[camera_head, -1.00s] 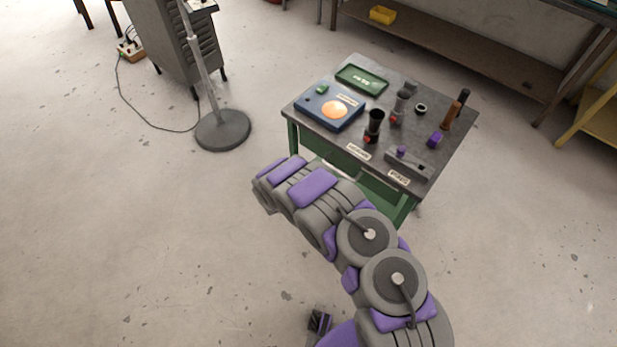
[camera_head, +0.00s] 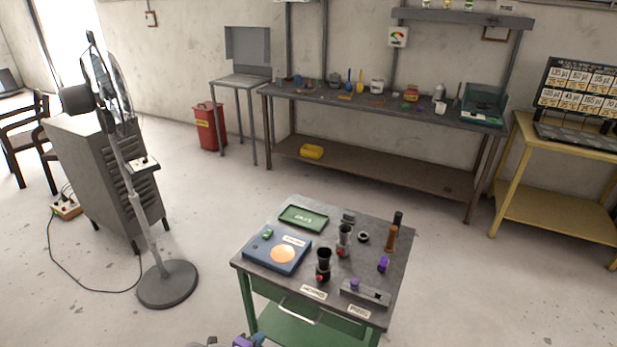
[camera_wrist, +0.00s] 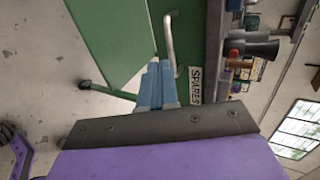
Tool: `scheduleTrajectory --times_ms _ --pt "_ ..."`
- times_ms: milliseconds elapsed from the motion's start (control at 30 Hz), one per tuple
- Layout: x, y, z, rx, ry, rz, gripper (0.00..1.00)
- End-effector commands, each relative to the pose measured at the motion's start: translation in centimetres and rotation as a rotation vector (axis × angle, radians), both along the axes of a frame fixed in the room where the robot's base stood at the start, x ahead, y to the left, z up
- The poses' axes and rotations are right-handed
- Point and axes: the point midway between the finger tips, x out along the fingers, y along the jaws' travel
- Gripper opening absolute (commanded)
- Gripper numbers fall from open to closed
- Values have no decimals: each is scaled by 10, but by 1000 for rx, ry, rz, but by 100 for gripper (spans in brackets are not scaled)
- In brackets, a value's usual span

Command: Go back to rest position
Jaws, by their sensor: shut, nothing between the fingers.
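My gripper (camera_wrist: 157,72) shows in the wrist view with its two blue fingers together and nothing between them. In the head view only a bit of purple and blue of my arm shows at the bottom edge. The workbench (camera_head: 392,290) carries a blue box with an orange disc (camera_head: 277,252), a green tray (camera_head: 303,217), dark cups (camera_head: 324,260) and a grey block with a purple knob (camera_head: 364,292).
A standing fan (camera_head: 168,284) and a grey cabinet (camera_head: 90,180) are on the left, with a cable on the floor. A long shelf bench (camera_head: 380,168) and a yellow table (camera_head: 560,212) stand at the back. Floor around the workbench is clear.

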Motion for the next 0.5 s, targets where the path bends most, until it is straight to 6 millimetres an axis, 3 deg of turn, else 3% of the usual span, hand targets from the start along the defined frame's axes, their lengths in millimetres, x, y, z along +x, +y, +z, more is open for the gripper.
scheduleTrajectory --times_ms 167,300,500 --pt "25 -38 40 80 -75 -146 0" --pt "50 -97 99 207 -201 -379 0" --pt "57 -180 175 399 -403 -723 0"
